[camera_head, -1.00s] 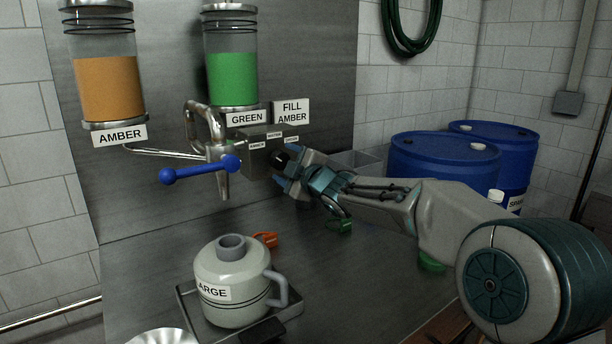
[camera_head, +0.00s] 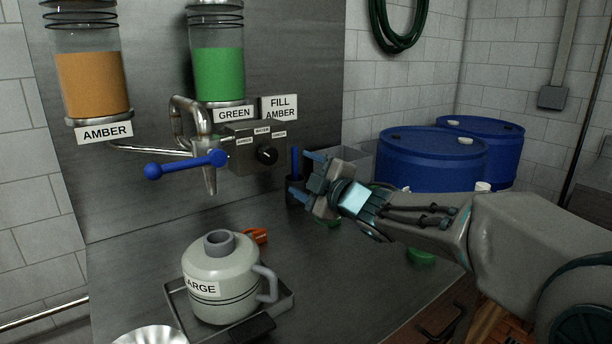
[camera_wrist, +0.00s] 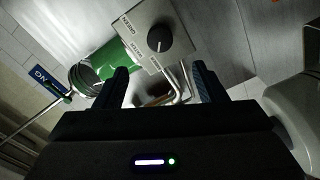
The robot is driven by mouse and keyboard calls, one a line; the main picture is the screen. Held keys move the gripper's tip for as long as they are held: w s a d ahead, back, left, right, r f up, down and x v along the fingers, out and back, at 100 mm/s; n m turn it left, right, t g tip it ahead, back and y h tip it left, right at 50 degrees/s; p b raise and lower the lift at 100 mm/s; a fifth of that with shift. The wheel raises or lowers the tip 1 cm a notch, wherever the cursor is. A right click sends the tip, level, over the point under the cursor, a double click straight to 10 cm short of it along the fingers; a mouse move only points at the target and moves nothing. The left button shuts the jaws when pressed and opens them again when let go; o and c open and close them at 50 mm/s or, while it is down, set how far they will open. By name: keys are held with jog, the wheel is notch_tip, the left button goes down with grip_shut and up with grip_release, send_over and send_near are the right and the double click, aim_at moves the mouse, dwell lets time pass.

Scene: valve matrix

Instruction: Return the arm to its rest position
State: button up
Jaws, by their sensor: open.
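My gripper (camera_head: 305,178) is open and empty, with its blue fingers apart, to the right of the valve box (camera_head: 252,150). In the wrist view the fingers (camera_wrist: 162,88) also show apart with nothing between them. The black knob (camera_head: 267,155) on the valve box is clear of my gripper; it also shows in the wrist view (camera_wrist: 159,38). My arm (camera_head: 430,215) reaches in from the right, above the counter.
A LARGE jug (camera_head: 215,275) stands on a tray (camera_head: 283,303) at the front. A blue-handled lever (camera_head: 185,165) juts from the spout. Amber (camera_head: 92,85) and green (camera_head: 219,75) cylinders hang above. Blue barrels (camera_head: 435,160) stand behind my arm. Open counter lies right of the jug.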

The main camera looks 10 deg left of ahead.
jog(key=s+d+f+m+h+p, duration=0.25)
jog(key=d+m+h, duration=0.2)
jog(key=d, duration=0.35)
jog(key=s+d+f+m+g+h+p, duration=0.1)
jog(key=s+d+f+m+h+p, duration=0.2)
jog(key=d+m, duration=0.4)
jog(key=s+d+f+m+h+p, duration=0.1)
jog(key=s+d+m+h, duration=0.1)
jog(key=d+m+h, duration=0.5)
jog(key=s+d+f+m+g+p, duration=0.1)
jog(key=s+d+f+m+g, duration=0.1)
jog(key=s, duration=0.8)
jog(key=s+d+f+m+g+p, duration=0.2)
jog(key=s+d+f+g, duration=0.2)
jog(key=s, duration=0.6)
jog(key=shift+s+d+f+g+y, duration=0.2)
jog(key=shift+d+g+y, duration=0.25)
jog(key=shift+d+g, duration=0.55)
